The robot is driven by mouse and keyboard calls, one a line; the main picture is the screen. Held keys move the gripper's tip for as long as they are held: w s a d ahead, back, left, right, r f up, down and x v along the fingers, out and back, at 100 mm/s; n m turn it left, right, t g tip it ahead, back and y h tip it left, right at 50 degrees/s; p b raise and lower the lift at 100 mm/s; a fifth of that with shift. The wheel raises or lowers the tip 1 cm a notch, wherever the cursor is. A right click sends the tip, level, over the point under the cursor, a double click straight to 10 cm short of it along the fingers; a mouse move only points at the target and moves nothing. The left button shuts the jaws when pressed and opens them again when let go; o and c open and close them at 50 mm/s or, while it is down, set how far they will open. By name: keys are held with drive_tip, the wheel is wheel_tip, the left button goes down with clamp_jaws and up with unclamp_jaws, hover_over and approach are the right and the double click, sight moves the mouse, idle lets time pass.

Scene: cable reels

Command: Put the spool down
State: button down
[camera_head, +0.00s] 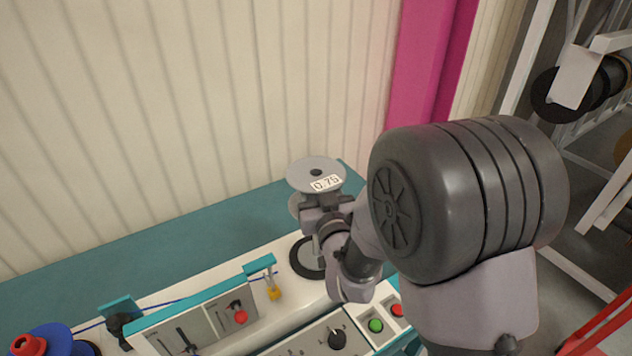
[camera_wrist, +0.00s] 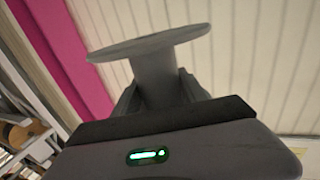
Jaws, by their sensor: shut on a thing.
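A grey spool (camera_head: 316,172) with a white label reading "0.75" is held by my gripper (camera_head: 328,203) in the head view. My gripper is shut on it, around its core below the upper flange. The spool also shows in the wrist view (camera_wrist: 150,48), with its wide flange on top and its core between my fingers (camera_wrist: 158,92). The spool is roughly upright, over the white machine near the teal surface. Its lower flange is partly hidden by my gripper.
A white machine (camera_head: 205,300) with buttons and a knob stands in front. A dark round disc (camera_head: 306,258) is on it below my gripper. A blue reel with a red hub (camera_head: 28,345) is at lower left. The teal surface (camera_head: 215,222) has free room at the back. Racks with reels (camera_head: 560,95) stand at right.

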drive_tip(key=d+f+m+h+b, duration=0.1)
drive_tip(key=d+f+h, duration=0.1)
drive_tip(key=d, duration=0.6)
drive_tip(key=s+d+f+m+h+b, duration=0.1)
drive_tip(key=d+f+m+h+b, duration=0.1)
drive_tip(key=d, duration=0.6)
drive_tip(key=shift+d+f+t+h, duration=0.3)
drive_tip(key=shift+f+h, duration=0.05)
drive_tip(key=shift+h, duration=0.15)
drive_tip(key=shift+s, duration=0.1)
wheel_tip(320, 180, up, 5)
drive_tip(key=n+y+p, duration=0.3)
drive_tip(key=y+p, duration=0.2)
drive_tip(key=p, duration=0.1)
hover_over(317, 240)
drive_tip(key=w, duration=0.1)
drive_tip(key=shift+w+a, duration=0.1)
drive_tip(key=shift+a+f, duration=0.1)
drive_tip(key=shift+a, duration=0.05)
wheel_tip(317, 240, down, 18)
drive_tip(key=b, duration=0.6)
drive_tip(key=shift+f+b, duration=0.2)
drive_tip(key=shift+b, duration=0.2)
drive_tip(key=shift+r, duration=0.35)
